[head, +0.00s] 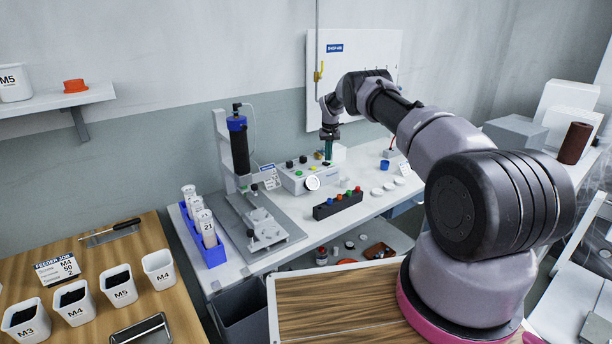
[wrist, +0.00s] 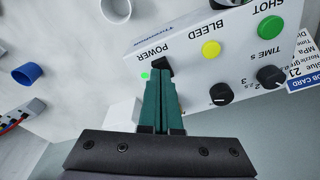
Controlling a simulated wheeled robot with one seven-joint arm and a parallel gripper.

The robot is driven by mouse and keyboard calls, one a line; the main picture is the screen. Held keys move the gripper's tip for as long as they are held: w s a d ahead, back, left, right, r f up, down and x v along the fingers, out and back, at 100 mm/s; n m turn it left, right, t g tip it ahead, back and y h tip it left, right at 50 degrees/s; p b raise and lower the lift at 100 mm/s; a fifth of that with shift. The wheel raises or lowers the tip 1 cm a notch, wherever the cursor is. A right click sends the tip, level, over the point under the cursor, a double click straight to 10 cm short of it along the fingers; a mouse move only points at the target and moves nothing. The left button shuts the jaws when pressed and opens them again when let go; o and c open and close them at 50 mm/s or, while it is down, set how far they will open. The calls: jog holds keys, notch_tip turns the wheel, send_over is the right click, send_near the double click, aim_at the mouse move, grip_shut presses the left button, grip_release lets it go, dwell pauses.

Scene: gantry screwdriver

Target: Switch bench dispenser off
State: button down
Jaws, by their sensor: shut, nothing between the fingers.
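The bench dispenser (head: 298,182) is a white box on the bench at the back. Its panel (wrist: 190,72) fills the middle of the wrist view, upside down, with "POWER", "BLEED" and "SHOT" labels. The black power switch (wrist: 162,63) sits by the POWER label, and a small green light (wrist: 146,75) beside it is lit. My gripper (wrist: 164,72) has its green fingers shut together and empty. Their tips overlap the lower edge of the switch in the wrist view; I cannot tell whether they touch it. In the head view my gripper (head: 328,156) is above the dispenser's right end.
A yellow button (wrist: 211,48), a green button (wrist: 270,27) and black knobs (wrist: 221,94) share the panel. A syringe stand (head: 238,150) stands left of the dispenser. A dark block with coloured knobs (head: 338,204) lies in front. A blue cap (wrist: 27,73) lies on the bench.

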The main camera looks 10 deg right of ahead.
jog(key=shift+f, duration=0.7)
dwell(0.3)
jog(key=shift+r, duration=3.5)
